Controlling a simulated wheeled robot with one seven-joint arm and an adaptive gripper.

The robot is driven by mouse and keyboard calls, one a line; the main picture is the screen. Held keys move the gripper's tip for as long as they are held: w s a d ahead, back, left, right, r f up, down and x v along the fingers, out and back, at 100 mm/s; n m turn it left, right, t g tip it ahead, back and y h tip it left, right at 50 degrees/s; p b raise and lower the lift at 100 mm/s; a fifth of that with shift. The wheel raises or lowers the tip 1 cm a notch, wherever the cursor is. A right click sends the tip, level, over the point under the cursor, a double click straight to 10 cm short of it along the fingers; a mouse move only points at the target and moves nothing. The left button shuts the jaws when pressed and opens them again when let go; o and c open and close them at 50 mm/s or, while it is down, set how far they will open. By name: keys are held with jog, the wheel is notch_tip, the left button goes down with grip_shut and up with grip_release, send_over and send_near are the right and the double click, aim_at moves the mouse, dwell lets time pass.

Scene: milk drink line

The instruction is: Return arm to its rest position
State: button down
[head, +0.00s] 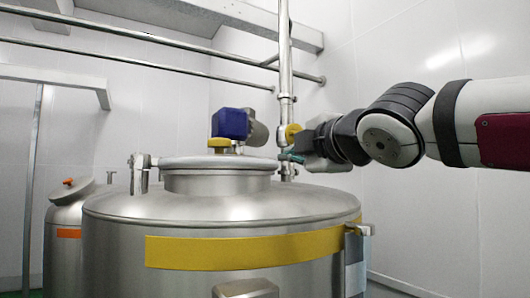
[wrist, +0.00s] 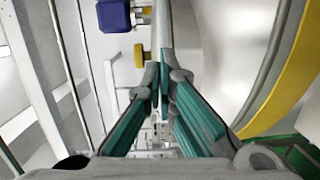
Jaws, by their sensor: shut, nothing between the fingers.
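My arm reaches in from the right in the head view, with my gripper (head: 291,157) at its left end, just above the right part of the big steel tank's top. In the wrist view my gripper (wrist: 161,88) shows two teal-lined fingers with their tips together and nothing between them. Its tips are close to the vertical steel pipe (head: 286,80) in the head view; I cannot tell whether they touch it. The yellow knob (head: 293,133) on the pipe is just above the gripper.
The big steel tank (head: 215,210) has a yellow band (head: 240,252) and a raised lid. A blue motor box (head: 230,123) stands behind the lid. A smaller tank (head: 68,240) is at the left. Horizontal pipes run along the back wall. The space at upper right is clear.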

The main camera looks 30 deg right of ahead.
jog(key=shift+s+d, duration=0.55)
jog(key=shift+s, duration=0.15)
jog(key=s+a+f+m+g+y, duration=0.1)
jog(key=s+a+f+m+g, duration=0.3)
jog(key=f, duration=0.7)
jog(key=s+a+f+m+g+y, duration=0.1)
jog(key=s+a+f+m+g, duration=0.3)
jog(key=f, duration=0.8)
jog(key=s+a+f+m+g, duration=0.4)
jog(key=s+a+f+m, duration=0.2)
jog(key=f, duration=0.5)
jog(key=shift+s+f+m+y, duration=0.2)
jog(key=shift+m+y, duration=0.2)
jog(key=shift+m, duration=0.5)
